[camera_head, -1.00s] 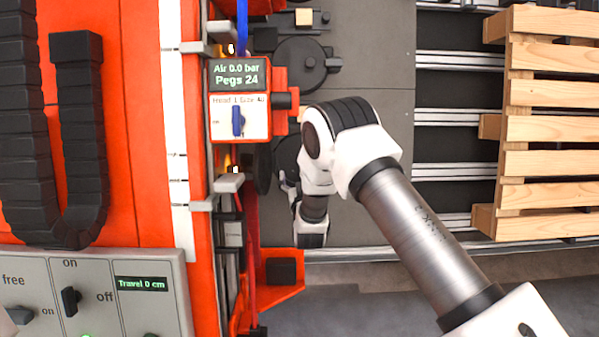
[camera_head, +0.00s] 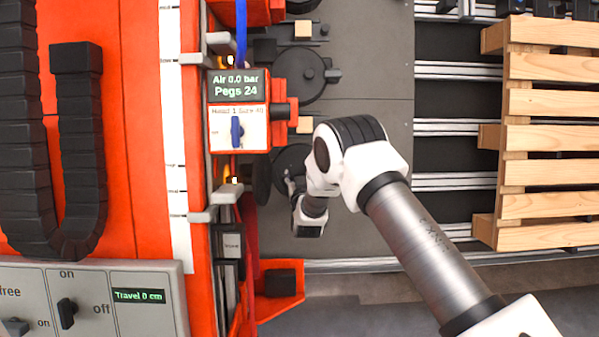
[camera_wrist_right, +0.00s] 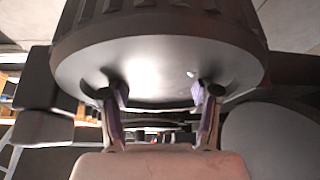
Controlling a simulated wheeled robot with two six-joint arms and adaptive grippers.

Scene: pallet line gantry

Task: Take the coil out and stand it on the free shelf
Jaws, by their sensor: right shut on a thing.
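In the right wrist view a large dark round body with a ribbed rim, which looks like the coil (camera_wrist_right: 160,55), fills the upper middle. My right gripper (camera_wrist_right: 160,95) has its two purple-padded fingers at the lower edge of this body, shut with a gap between them. The exact contact is partly hidden. In the head view my right gripper (camera_head: 290,186) is at the lower edge of a dark round housing (camera_head: 292,160), below the red head unit; the arm hides part of it. I cannot pick out the free shelf. My left gripper is out of view.
A red head unit (camera_head: 238,128) with a blue switch reads Pegs 24. Another dark round housing (camera_head: 303,72) lies above. A dark disc (camera_head: 262,177) stands edge-on left of my gripper. A wooden pallet (camera_head: 545,145) is at the right, a grey control panel (camera_head: 90,300) at lower left.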

